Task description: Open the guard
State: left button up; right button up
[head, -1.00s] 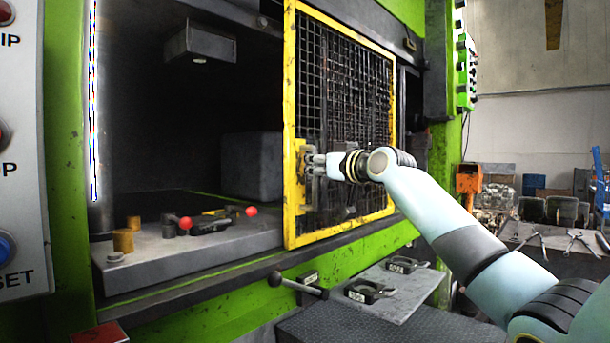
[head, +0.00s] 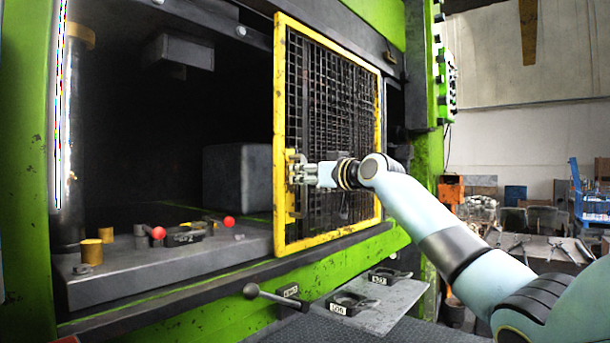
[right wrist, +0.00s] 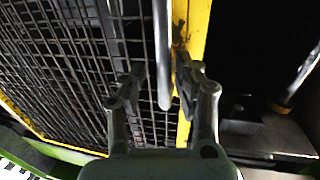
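The guard (head: 279,130) is a yellow-framed black mesh panel at the right part of the press opening in the head view. The opening left of it is uncovered. A handle (head: 290,205) stands on the guard's left frame bar and also shows as a grey bar in the right wrist view (right wrist: 162,60). My right gripper (head: 298,171) is at this handle. In the right wrist view my right gripper (right wrist: 160,88) has its fingers spread on either side of the bar, with visible gaps. My left gripper is not in view.
Inside the press are a dark block (head: 238,175), a bed (head: 180,265) with red-knobbed tools and brass pegs. Below the guard, a lever (head: 275,298) sticks out, and a grey shelf (head: 385,310) holds two labelled tools. A cluttered workbench (head: 540,250) stands at the right.

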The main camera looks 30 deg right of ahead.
jog(key=shift+w+a, duration=0.1)
jog(key=shift+a, duration=0.05)
jog(key=s+d, duration=0.1)
jog(key=s, duration=1)
jog(key=shift+s+d, duration=0.4)
